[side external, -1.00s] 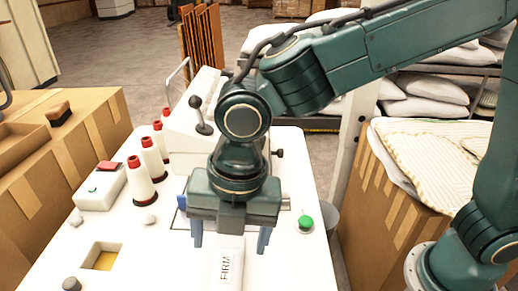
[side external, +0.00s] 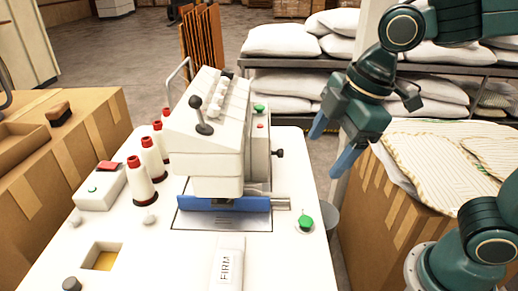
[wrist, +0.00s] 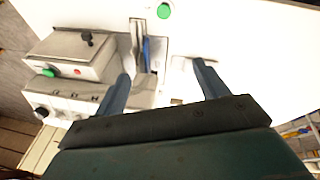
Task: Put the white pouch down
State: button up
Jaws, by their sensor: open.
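The white pouch (side external: 228,262), marked FIRM, lies flat on the white table in front of the sewing machine. My gripper (side external: 332,150) is open and empty, raised to the right of the machine, near the table's right edge and well away from the pouch. In the wrist view its two blue fingers (wrist: 165,85) are spread apart with nothing held between them. I cannot make out the pouch clearly in the wrist view.
The white machine (side external: 208,130) with a blue bar (side external: 225,204) stands behind the pouch. A green button (side external: 305,222) sits right of it, thread cones (side external: 140,180) stand left. A cardboard box (side external: 395,215) with striped fabric (side external: 440,150) is at the right.

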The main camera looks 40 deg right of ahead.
jog(key=s+d+m+t+h, duration=0.1)
jog(key=s+d+m+t, duration=0.1)
jog(key=s+d+m, duration=0.6)
jog(key=shift+s+d+f+m, duration=0.3)
jog(key=shift+d+m, duration=0.8)
jog(key=shift+m, duration=1)
